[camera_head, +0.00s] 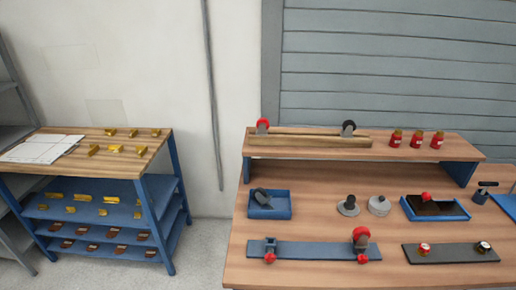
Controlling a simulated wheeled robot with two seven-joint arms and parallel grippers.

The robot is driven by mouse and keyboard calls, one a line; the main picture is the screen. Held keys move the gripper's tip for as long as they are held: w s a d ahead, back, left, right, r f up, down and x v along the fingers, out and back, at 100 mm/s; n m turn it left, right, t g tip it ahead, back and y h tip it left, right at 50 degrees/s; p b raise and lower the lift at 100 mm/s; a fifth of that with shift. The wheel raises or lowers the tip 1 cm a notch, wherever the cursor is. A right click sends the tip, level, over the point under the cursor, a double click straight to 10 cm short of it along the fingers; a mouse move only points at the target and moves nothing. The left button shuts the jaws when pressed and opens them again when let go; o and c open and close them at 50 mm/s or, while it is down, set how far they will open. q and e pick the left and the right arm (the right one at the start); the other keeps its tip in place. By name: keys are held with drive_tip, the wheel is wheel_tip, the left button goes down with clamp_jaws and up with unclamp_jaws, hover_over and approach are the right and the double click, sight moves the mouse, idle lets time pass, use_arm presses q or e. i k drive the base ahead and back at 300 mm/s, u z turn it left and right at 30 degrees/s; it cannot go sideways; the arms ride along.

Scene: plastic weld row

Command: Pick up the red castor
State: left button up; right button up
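A red castor (262,126), a red wheel on a grey mount, stands at the left end of a wooden rail (310,141) on the raised shelf. A black-wheeled castor (348,128) stands near the rail's right end. A larger red-topped wheel part with grey (361,236) stands near the right end of the blue bar (315,251) on the bench; it also looks like a castor. Which of these the task means I cannot tell. Neither of my grippers is in view.
The bench (239,262) also holds a blue tray (284,212), a blue tray with dark filling (461,213), grey round parts (379,206) and a dark bar (442,256). Red bottles (417,140) stand on the shelf (465,152). A blue-framed rack (170,220) stands left, across a floor gap.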

sight(262, 125)
drive_tip(key=u, duration=0.1)
drive_tip(key=k, duration=0.35)
drive_tip(key=u, duration=1.3)
drive_tip(key=i, duration=1.95)
drive_tip(key=z, duration=1.25)
drive_tip(key=i, duration=1.05)
drive_tip(key=z, duration=1.1)
